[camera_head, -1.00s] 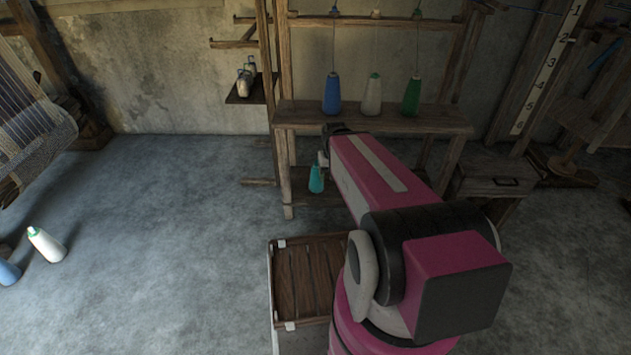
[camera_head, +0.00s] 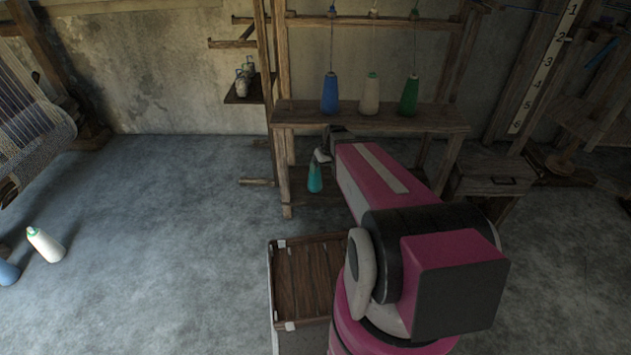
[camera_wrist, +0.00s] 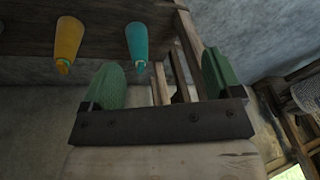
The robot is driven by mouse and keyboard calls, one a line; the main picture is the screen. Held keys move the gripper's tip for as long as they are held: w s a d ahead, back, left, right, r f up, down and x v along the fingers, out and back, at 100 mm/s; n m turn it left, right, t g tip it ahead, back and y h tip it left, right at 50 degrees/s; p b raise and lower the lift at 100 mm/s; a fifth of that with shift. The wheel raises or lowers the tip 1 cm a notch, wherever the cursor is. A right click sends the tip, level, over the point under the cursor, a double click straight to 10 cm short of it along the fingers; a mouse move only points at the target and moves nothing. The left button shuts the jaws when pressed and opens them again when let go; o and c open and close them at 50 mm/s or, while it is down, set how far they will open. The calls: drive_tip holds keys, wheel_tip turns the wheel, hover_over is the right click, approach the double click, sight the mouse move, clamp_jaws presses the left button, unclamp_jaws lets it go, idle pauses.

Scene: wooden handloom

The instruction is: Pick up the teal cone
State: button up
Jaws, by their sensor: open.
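The teal cone (camera_head: 315,178) stands on the low shelf under the bench, just left of my arm in the head view. In the wrist view, which looks upside down, the teal cone (camera_wrist: 137,42) shows at the top, beyond the fingertips and nearer the left finger. My gripper (camera_wrist: 164,82) is open, with two green finger pads and nothing between them. It is apart from the cone. In the head view my arm hides most of the gripper.
A yellow cone (camera_wrist: 68,40) stands beside the teal one in the wrist view. Blue (camera_head: 329,94), white (camera_head: 371,95) and green (camera_head: 409,97) cones stand on the bench (camera_head: 440,118) above. A slatted wooden tray (camera_head: 305,285) is in front.

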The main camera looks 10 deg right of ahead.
drive_tip(key=w+d+f+n+t+y, duration=0.1)
drive_tip(key=w+d+f+n, duration=0.1)
drive_tip(key=w+f, duration=0.45)
drive_tip(key=w+d+f+n+t, duration=0.1)
drive_tip(key=w+f+t, duration=0.15)
drive_tip(key=w, duration=0.65)
hover_over(315, 177)
drive_tip(key=d, duration=0.1)
drive_tip(key=shift+n, duration=0.3)
drive_tip(key=f, duration=0.7)
drive_tip(key=shift+w+d, duration=0.1)
drive_tip(key=shift+d, duration=0.1)
drive_tip(key=shift+d+x, duration=0.15)
drive_tip(key=shift+x, duration=1.2)
drive_tip(key=shift+d+x, duration=0.2)
drive_tip(key=shift+x, duration=1.2)
drive_tip(key=c, duration=1.5)
